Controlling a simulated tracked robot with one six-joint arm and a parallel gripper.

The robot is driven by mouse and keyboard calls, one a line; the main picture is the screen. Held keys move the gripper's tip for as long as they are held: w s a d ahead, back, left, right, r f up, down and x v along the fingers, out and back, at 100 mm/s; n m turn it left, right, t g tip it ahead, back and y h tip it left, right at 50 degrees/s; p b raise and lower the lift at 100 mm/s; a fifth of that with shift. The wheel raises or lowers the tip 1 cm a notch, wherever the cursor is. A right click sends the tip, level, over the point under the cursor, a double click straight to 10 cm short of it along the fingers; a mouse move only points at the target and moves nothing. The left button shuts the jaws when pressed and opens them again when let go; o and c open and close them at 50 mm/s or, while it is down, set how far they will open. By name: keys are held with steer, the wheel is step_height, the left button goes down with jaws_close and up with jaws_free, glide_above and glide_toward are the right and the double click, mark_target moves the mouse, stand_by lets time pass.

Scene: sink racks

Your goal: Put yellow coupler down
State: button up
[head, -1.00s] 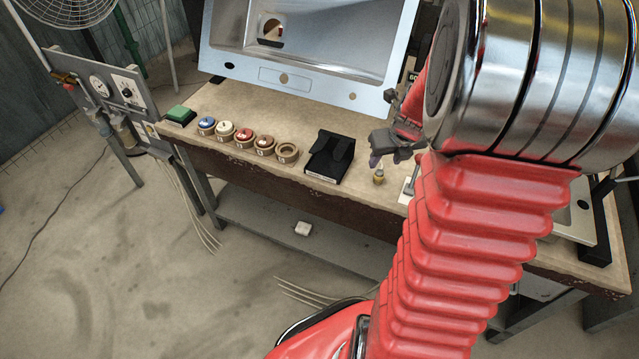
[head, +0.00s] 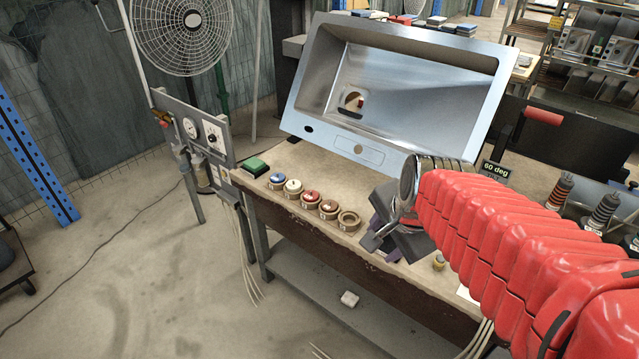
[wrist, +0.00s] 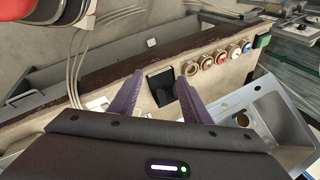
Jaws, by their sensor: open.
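A small yellow coupler (head: 438,262) stands on the bench near its front edge, right of my gripper and apart from it. My gripper (head: 382,246) is open, with purple fingers, in front of and above the black box area of the bench. In the wrist view my gripper's two purple fingers (wrist: 158,92) are spread, with the black box (wrist: 160,84) showing between them from above. Nothing is held between the fingers. I cannot make out the coupler in the wrist view.
A row of round holders with coloured caps (head: 311,198) ends in an uncapped brown ring (head: 348,221). A green block (head: 256,166) sits at the bench's left end. The tilted metal sink (head: 400,85) stands behind. Bare bench top lies between the holders and sink.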

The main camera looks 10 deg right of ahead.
steer(key=s+a+r+n, duration=0.3)
steer(key=s+a+n, duration=0.5)
steer(key=n, duration=0.7)
steer(key=shift+s+r, duration=0.2)
steer(key=shift+r, duration=0.1)
steer(key=shift+c, duration=0.3)
steer(key=shift+c, duration=1.2)
